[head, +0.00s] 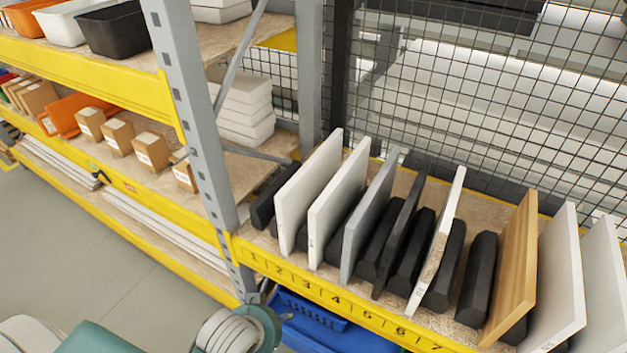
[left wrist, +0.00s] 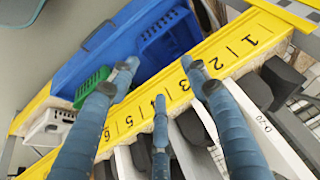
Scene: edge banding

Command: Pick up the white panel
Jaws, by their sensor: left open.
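Several white panels stand upright in the rack on the shelf. Two white panels (head: 306,193) (head: 338,203) are near numbers 2 and 3. A thinner pale one (head: 437,240) has a speckled edge, and more white panels (head: 556,280) stand at the far right. Which one is meant I cannot tell. In the left wrist view, a white panel marked D-20 (left wrist: 262,128) shows at the right. My left gripper (left wrist: 160,80) is open and empty, its blue fingers spread before the numbered yellow edge, apart from the panels. My right gripper is not in view.
Black dividers (head: 480,278) separate the panels; grey (head: 367,215), black and wood (head: 512,268) panels stand among them. A yellow numbered beam (head: 335,303) fronts the shelf. A grey post (head: 195,130) stands left. Blue crates (head: 325,325) sit below. Wire mesh (head: 450,110) closes the back.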

